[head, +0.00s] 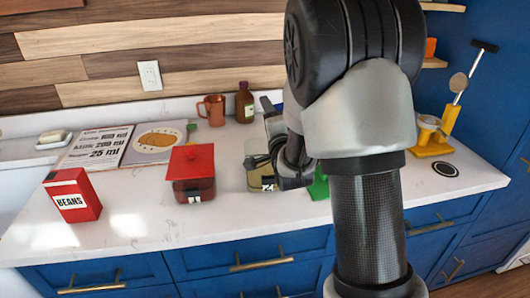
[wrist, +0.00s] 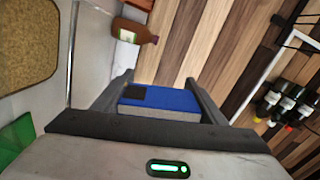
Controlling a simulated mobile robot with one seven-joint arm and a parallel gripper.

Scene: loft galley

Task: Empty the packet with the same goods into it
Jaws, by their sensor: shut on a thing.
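A red packet marked BEANS (head: 73,196) stands upright at the left of the counter. A jar with a red lid (head: 190,160) and a label that seems to read 1 (head: 195,198) stands right of it. A second labelled jar (head: 262,182) is partly hidden by my arm; its label is hard to read. My gripper (wrist: 158,88) is shut on a blue lid-like piece (wrist: 165,100) with a dark square on it. In the wrist view, an open container of brown grainy goods (wrist: 25,40) shows at upper left. A green piece (head: 319,187) is mostly hidden behind my arm.
An open recipe book (head: 120,146), an orange-brown mug (head: 212,110) and a brown bottle (head: 244,103) are at the back. A yellow stand with a tool (head: 440,135) and a dark round disc (head: 445,169) are at right. Counter between packet and red-lidded jar is clear.

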